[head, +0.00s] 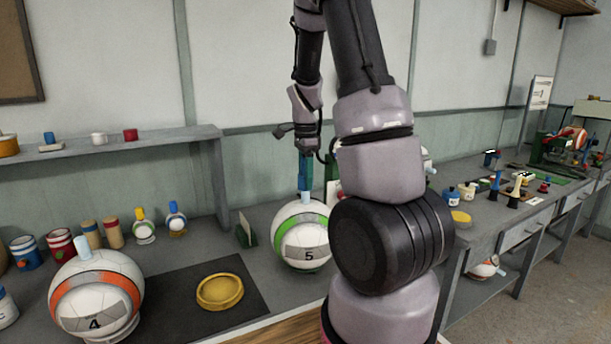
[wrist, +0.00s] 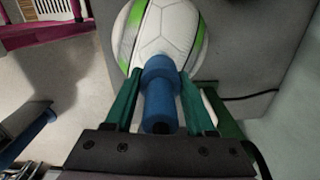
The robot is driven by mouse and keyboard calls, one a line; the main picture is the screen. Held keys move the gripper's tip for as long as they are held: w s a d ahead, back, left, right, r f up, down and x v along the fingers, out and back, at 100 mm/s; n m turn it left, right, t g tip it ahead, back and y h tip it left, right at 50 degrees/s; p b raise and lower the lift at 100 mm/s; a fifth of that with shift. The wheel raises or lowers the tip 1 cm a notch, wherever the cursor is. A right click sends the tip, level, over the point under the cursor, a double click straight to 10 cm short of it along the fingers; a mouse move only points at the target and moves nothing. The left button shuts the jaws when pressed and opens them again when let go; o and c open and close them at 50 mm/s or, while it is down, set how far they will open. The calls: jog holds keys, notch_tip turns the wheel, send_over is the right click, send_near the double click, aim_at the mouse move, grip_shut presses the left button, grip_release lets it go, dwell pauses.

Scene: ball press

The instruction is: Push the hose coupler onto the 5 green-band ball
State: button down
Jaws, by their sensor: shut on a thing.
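The ball with the green band and the number 5 (head: 303,238) stands on the bench in the middle of the head view. It also shows at the top of the wrist view (wrist: 168,32). The hose coupler (wrist: 160,95) is blue and roughly cylindrical. My gripper (wrist: 160,88) has its green fingers on both sides of the coupler and is shut on it. In the head view the blue coupler (head: 304,172) is upright above the ball's top, over a pale blue stem (head: 305,197). I cannot tell whether the coupler touches the stem.
A ball with an orange band and the number 4 (head: 95,297) stands at the left front. A yellow ring dish (head: 220,291) lies on a dark mat (head: 180,318) between the balls. A small green stand (head: 246,232) is just left of the green-band ball. Cans and bottles line the back left.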

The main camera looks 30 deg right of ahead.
jog(key=shift+f, duration=1.45)
jog(key=shift+c, duration=0.8)
grip_release()
notch_tip(320, 180, up, 11)
jog(key=shift+f, duration=0.1)
jog(key=s+a+r+n+t+y, duration=0.1)
jog(key=s+a+r+n+t, duration=0.2)
jog(key=s+a+r+n, duration=0.3)
jog(key=s+a+r+n+t+y, duration=0.1)
jog(key=s+a+r+n+t, duration=0.3)
jog(key=s, duration=0.9)
jog(key=a+r+n, duration=0.3)
jog(key=r+n, duration=0.1)
jog(key=n, duration=0.1)
jog(key=shift+s+a, duration=0.15)
jog(key=shift+s, duration=0.15)
